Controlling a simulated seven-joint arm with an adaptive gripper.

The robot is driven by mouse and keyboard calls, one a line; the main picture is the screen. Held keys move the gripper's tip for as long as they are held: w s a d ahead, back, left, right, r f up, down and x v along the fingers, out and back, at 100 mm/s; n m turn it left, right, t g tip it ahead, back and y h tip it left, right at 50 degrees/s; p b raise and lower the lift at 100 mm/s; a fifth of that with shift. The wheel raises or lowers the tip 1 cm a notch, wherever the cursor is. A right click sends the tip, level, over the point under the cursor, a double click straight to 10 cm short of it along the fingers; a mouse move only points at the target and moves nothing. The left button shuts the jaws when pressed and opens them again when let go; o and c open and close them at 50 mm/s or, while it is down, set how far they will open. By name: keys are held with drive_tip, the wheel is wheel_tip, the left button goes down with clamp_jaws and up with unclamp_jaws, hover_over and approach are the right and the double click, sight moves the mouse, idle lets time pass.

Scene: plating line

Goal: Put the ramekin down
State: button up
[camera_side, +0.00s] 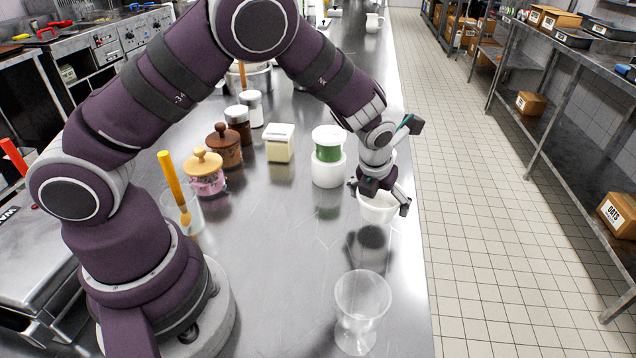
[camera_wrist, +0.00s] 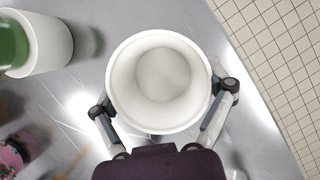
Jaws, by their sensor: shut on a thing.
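The ramekin is a white round cup (camera_side: 378,210), held upright near the right edge of the steel counter (camera_side: 290,290). My gripper (camera_side: 380,205) is shut on it, with a finger on each side of its wall. In the wrist view the ramekin (camera_wrist: 160,82) fills the middle, open side toward the camera, and looks empty inside. The fingers of my gripper (camera_wrist: 162,105) press its left and right sides. A dark reflection or shadow lies on the counter below it, and the ramekin appears to be above the surface.
A clear glass (camera_side: 362,305) stands nearer the camera. Several jars stand further left. The counter between is clear.

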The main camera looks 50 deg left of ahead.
sight(376, 214)
drive_tip(key=shift+f, duration=1.5)
drive_tip(key=shift+f, duration=0.1)
drive_tip(key=o, duration=1.1)
drive_tip(key=shift+c, duration=0.2)
